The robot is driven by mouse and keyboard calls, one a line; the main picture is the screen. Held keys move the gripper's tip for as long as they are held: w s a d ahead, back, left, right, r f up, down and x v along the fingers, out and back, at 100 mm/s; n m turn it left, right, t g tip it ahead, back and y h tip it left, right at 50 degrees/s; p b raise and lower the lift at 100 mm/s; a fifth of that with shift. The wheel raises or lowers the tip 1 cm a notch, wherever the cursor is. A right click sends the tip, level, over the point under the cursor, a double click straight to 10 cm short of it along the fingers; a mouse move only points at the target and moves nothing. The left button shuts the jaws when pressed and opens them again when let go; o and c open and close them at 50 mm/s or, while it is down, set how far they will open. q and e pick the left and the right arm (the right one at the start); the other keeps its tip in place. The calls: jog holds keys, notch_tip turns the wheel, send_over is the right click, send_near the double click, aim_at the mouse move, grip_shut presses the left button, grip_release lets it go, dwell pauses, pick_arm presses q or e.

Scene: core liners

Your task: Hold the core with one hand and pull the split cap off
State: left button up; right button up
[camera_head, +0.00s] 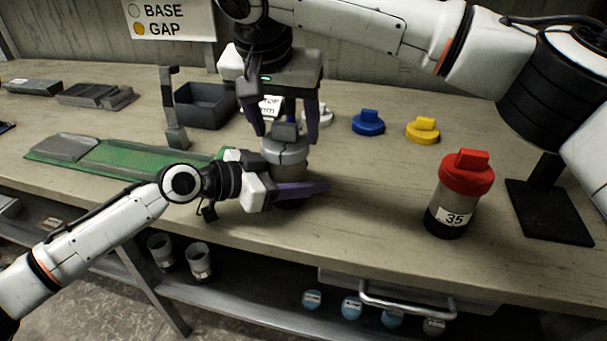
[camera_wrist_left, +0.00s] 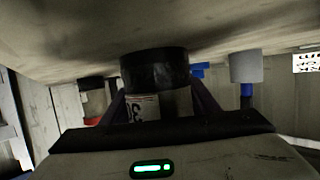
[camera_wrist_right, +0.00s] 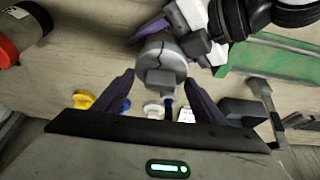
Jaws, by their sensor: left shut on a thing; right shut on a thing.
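The core (camera_head: 289,173) stands upright near the middle of the bench, mostly hidden by my grippers. Its grey cap (camera_head: 287,152) has a dark split line and a block on top; the right wrist view also shows the cap (camera_wrist_right: 158,58). My left gripper (camera_head: 300,188) comes in from the side, shut on the core's body. In the left wrist view the core's black base (camera_wrist_left: 153,68) and white label (camera_wrist_left: 143,107) show between the fingers. My right gripper (camera_head: 285,133) points down from above, its fingers on either side of the grey cap, shut on it.
A red-capped core (camera_head: 462,195) labelled 35 stands at right. Blue (camera_head: 368,123) and yellow (camera_head: 423,131) caps lie behind it, with a white cap (camera_head: 320,115) near my right gripper. A green tray (camera_head: 125,160) and dark bin (camera_head: 205,106) are at left.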

jog(key=shift+r, duration=1.05)
jog(key=shift+r, duration=0.35)
jog(key=shift+r, duration=2.25)
jog(key=shift+r, duration=0.15)
pick_arm(q)
jog(key=o, duration=1.7)
jog(key=shift+c, duration=0.2)
jog(key=shift+a, duration=0.1)
jog(key=v, duration=1.2)
